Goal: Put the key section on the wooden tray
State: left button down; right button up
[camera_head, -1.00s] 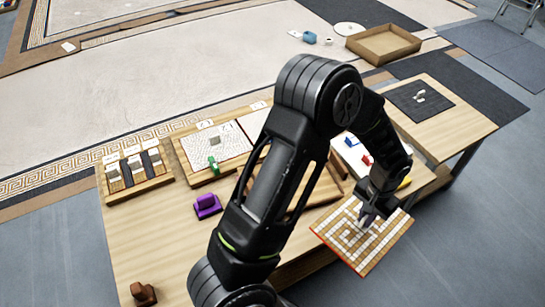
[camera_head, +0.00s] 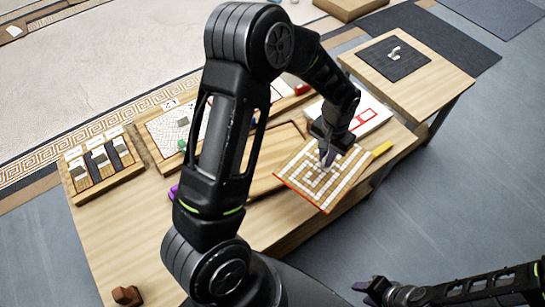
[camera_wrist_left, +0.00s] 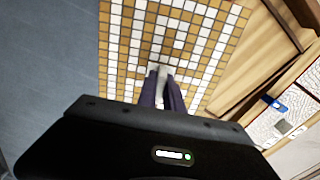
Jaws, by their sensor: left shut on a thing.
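The key section (camera_head: 303,187) is a square panel of brown and white tiles in a Greek key pattern with a red-orange edge. My left gripper (camera_head: 326,160) is shut on a pale grip at its middle; the wrist view shows the purple fingers (camera_wrist_left: 162,88) around it. The panel appears raised, overlapping the table's front edge in the picture. The wooden tray (camera_head: 262,184) lies on the table beside and partly behind it; my left arm hides part of the tray. My right gripper (camera_head: 367,292) is at the lower right, apparently open and empty, away from the table.
A white panel with red outlines (camera_head: 372,117) and a yellow block (camera_head: 382,148) lie to the right of the key section. A sample rack (camera_head: 103,165) and a speckled panel (camera_head: 165,128) stand at the left back. A brown block (camera_head: 127,296) sits at the near left.

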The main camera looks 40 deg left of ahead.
aim_at(300, 146)
pick_arm(q)
jog(key=a+b, duration=0.2)
jog(key=a, duration=0.1)
jog(key=a+f+m+b, duration=0.1)
jog(key=a+b, duration=0.1)
jog(key=a, duration=0.1)
jog(key=w+a+m+b, duration=0.1)
jog(key=a+b, duration=0.1)
jog(key=a, duration=0.1)
jog(key=shift+a+f, duration=0.4)
jog(key=s+a+r+m+b, duration=0.1)
jog(key=s+a+m+b, duration=0.1)
jog(key=a, duration=0.7)
jog(key=shift+r+b, duration=0.4)
jog(key=shift+b, duration=0.5)
jog(key=shift+f+b, duration=0.45)
jog(key=shift+f, duration=2.75)
